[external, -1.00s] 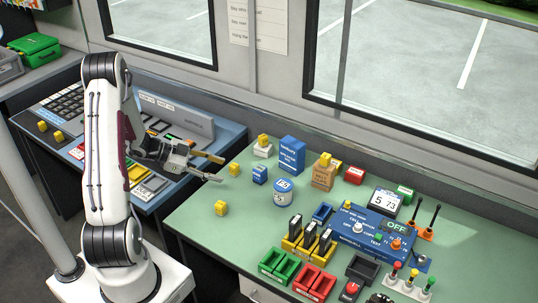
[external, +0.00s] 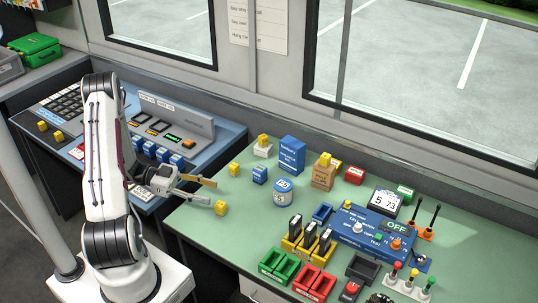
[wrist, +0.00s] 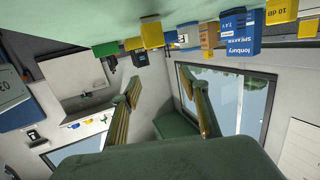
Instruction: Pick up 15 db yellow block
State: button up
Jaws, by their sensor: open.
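Several small yellow blocks are in view, and I cannot read a 15 dB mark on any of them. In the external view one yellow block (external: 221,208) lies near the green table's left edge, and a second yellow block (external: 234,169) lies farther back. A yellow block marked 10 dB (wrist: 282,11) is at the upper right. My gripper (external: 212,192) is open and empty, left of and above the front block. Its two fingers (wrist: 166,88) show apart.
A blue block (external: 260,175), a blue speaker box (external: 291,155) and a round blue-white can (external: 283,192) stand to the right. More yellow blocks sit on a white box (external: 263,150) and a cardboard box (external: 323,177). The green table's front left (external: 215,245) is clear.

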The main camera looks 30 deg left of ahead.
aim_at(216, 208)
jog(key=shift+f, duration=0.1)
jog(key=shift+f, duration=1.45)
jog(key=shift+f, duration=0.15)
jog(key=shift+f, duration=1.6)
jog(key=shift+d+f, duration=0.15)
jog(key=shift+f, duration=0.1)
jog(key=shift+x, duration=1.4)
jog(key=shift+w, duration=0.1)
grip_shut()
